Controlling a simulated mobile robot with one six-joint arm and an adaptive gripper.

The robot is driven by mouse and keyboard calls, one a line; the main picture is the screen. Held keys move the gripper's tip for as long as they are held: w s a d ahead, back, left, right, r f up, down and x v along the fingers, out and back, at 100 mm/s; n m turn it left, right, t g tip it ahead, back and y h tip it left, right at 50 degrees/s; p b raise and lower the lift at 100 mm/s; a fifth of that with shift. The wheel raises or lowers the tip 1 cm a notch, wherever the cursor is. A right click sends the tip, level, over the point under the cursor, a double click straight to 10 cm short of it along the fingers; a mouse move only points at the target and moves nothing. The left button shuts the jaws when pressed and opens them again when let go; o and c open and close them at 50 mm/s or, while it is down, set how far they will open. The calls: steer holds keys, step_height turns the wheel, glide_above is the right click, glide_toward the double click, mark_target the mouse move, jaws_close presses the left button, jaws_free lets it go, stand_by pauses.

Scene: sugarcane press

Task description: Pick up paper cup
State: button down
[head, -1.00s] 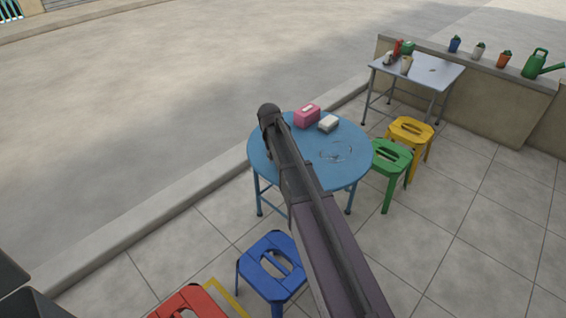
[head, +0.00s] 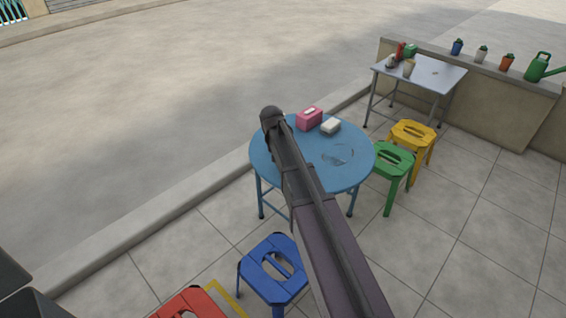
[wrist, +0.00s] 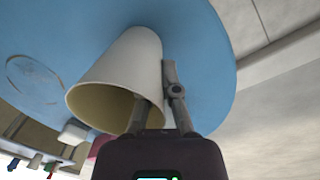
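The paper cup (wrist: 118,68) is white outside with a tan inside and fills the middle of the wrist view. Its open mouth faces the camera, and its base end is against the blue of the round table (wrist: 215,50). My gripper (wrist: 156,88) is at the cup's rim. One finger overlaps the mouth and seems to reach inside; the other lies along the outer wall. I cannot tell whether they press on the wall. In the head view my arm reaches over the blue table (head: 355,175), with its end hiding the cup.
A pink box (head: 309,118) and a small white box (head: 331,126) are on the table. Green (head: 393,160), yellow (head: 412,134), blue (head: 272,268) and red (head: 190,304) stools stand around. A grey table (head: 440,74) with small items is beside a low wall.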

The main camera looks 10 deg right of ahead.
steer(key=shift+r, duration=0.15)
step_height(320, 180, up, 3)
steer(key=p, duration=0.3)
steer(key=s+a+r+p, duration=0.1)
steer(key=s+a, duration=0.3)
steer(key=s, duration=0.3)
steer(key=s+a+p, duration=0.1)
steer(key=s+a, duration=0.3)
steer(key=s, duration=0.3)
steer(key=shift+r, duration=0.35)
steer(key=shift+r, duration=0.15)
